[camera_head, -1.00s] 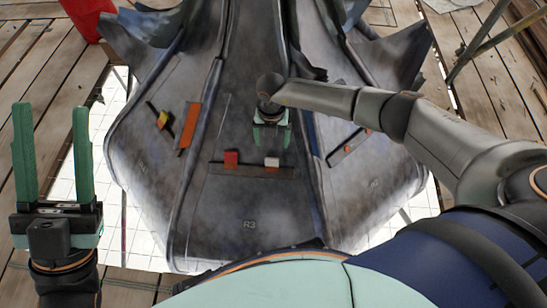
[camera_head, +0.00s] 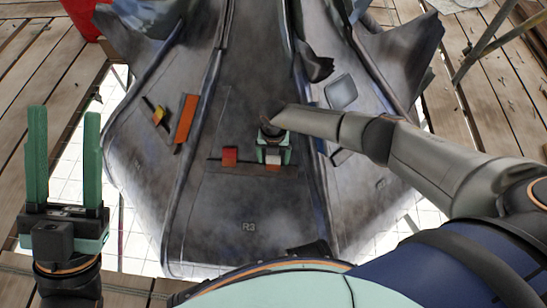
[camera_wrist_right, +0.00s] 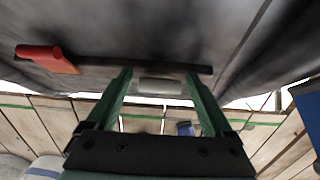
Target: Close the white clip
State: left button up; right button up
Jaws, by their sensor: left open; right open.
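The white clip (camera_head: 273,160) sits on a dark strip on the grey panel marked R3. It is partly hidden behind my right gripper (camera_head: 273,162) in the head view. In the right wrist view the clip (camera_wrist_right: 160,86) shows as a pale block between the two green fingers of my right gripper (camera_wrist_right: 159,74). Those fingers are open, one on each side of the clip; I cannot tell whether they touch it. My left gripper (camera_head: 64,112) is open and empty, fingers upward, at the far left, well away from the clip.
A red clip (camera_head: 230,156) stands on the same strip to the left; it also shows in the right wrist view (camera_wrist_right: 46,58). An orange bar (camera_head: 186,118) and a yellow clip (camera_head: 159,115) are on the left panel. Wooden planks (camera_head: 30,60) surround the structure.

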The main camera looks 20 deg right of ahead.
jog(key=c, duration=1.4)
jog(key=g+b, duration=0.1)
jog(key=b, duration=0.2)
jog(key=w+f+g+y+b, duration=0.1)
jog(key=b, duration=0.2)
jog(key=shift+d, duration=0.3)
grip_shut()
jog(key=shift+r+g, duration=0.15)
jog(key=shift+g, duration=0.15)
pick_arm(q)
notch_tip(320, 180, down, 7)
jog(key=shift+w+d, duration=0.15)
jog(key=shift+d, duration=0.25)
pick_arm(e)
jog(key=shift+o, duration=0.2)
grip_release()
pick_arm(q)
jog(key=shift+r, duration=0.1)
jog(key=shift+m, duration=0.3)
pick_arm(e)
jog(key=o, duration=1.4)
jog(key=shift+c, duration=0.2)
jog(key=shift+r, duration=0.15)
